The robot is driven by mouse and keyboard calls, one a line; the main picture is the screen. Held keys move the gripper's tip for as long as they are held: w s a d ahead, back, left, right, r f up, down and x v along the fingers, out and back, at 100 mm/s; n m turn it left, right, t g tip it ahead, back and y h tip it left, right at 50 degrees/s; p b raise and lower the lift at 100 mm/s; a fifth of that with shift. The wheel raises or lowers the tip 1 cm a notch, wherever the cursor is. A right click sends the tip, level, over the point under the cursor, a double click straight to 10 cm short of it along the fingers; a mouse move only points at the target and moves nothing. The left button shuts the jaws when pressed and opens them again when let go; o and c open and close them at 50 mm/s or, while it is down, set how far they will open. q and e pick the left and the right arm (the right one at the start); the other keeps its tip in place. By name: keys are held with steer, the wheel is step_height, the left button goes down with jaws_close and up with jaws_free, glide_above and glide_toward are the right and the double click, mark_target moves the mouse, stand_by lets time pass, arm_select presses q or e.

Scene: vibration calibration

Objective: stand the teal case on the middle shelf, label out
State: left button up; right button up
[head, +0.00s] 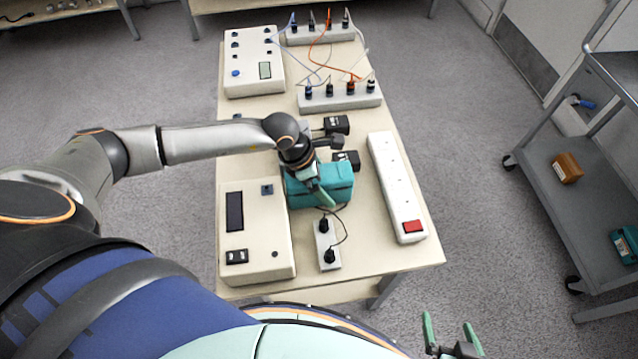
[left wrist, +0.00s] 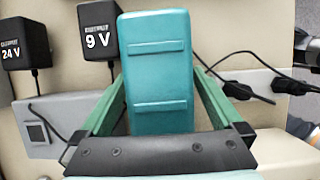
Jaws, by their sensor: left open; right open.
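The teal case (head: 330,180) lies on the table, right of the beige instrument; it also fills the middle of the left wrist view (left wrist: 158,65). My left gripper (head: 308,182) is over it, open, with one green finger on each side of the case in the left wrist view (left wrist: 158,82). I cannot tell whether the fingers touch it. No label shows on the visible faces. My right gripper (head: 451,332) is open and empty at the bottom, off the table's front edge. A grey shelf cart (head: 568,205) stands at the right, only partly in view.
A brown box (head: 566,168) and another teal object (head: 627,243) sit on a cart shelf. Black adapters (head: 337,124), a white power strip (head: 397,187) and a small socket block (head: 327,245) with cabled plugs surround the case. Open floor lies between table and cart.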

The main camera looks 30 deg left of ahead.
arm_select(q)
steer(key=shift+r, duration=0.1)
jaws_close()
stand_by(0.8)
